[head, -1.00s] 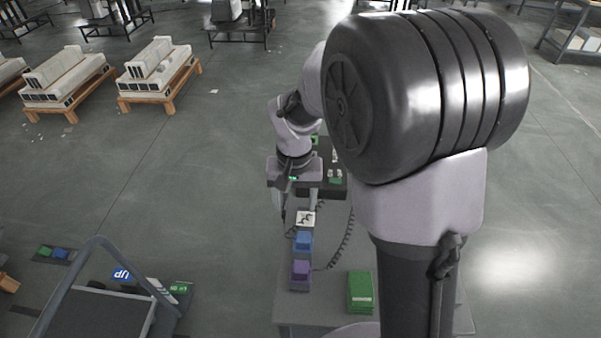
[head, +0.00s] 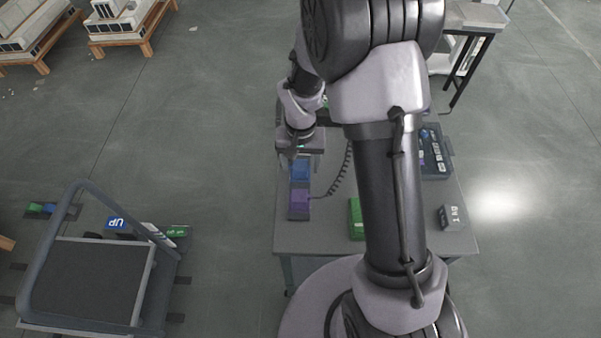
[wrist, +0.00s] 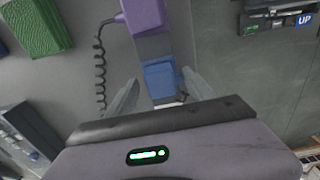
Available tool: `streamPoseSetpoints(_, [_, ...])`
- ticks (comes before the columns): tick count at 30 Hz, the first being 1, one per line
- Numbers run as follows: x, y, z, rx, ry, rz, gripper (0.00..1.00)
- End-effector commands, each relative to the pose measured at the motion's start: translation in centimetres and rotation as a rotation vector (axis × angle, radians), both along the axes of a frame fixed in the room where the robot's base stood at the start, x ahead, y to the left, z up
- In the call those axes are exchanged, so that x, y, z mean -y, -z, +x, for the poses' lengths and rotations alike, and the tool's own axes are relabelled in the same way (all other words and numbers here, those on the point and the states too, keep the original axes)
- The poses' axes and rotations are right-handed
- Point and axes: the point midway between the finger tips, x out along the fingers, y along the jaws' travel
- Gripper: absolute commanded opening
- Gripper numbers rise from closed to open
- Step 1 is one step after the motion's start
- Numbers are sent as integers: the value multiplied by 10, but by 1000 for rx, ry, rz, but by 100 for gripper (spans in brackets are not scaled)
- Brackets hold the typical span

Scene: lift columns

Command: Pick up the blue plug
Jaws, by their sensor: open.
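The blue plug (head: 300,170) is a small blue block on a grey strip near the left edge of the grey table (head: 400,237). In the wrist view the blue plug (wrist: 160,78) lies between and just beyond the fingertips of my gripper (wrist: 157,92), which is open and empty. In the head view my gripper (head: 301,152) is above the far end of the strip, partly hidden by my own arm. The purple plug (head: 299,199) sits on the same strip, nearer the robot, with a coiled cord beside it.
A green block (head: 356,218) stands to the right, partly behind my arm. A dark tray (head: 436,152) and a small grey box (head: 454,217) are on the table's right side. A cart with a handle (head: 95,280) stands on the floor at left.

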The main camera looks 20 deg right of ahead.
Motion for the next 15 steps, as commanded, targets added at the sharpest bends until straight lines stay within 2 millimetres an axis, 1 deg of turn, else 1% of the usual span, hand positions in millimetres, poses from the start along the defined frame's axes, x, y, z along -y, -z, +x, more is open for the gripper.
streamPoseSetpoints(1, [0, 8, 0, 0, 0, 0, 62])
streamPoseSetpoints(6, [0, 6, 0, 1, 0, 1, 62])
streamPoseSetpoints(8, [0, 6, 0, 1, 0, 1, 52])
streamPoseSetpoints(12, [0, 6, 0, 1, 0, 1, 24])
streamPoseSetpoints(14, [0, 6, 0, 1, 0, 1, 13])
streamPoseSetpoints(15, [0, 6, 0, 1, 0, 1, 5])
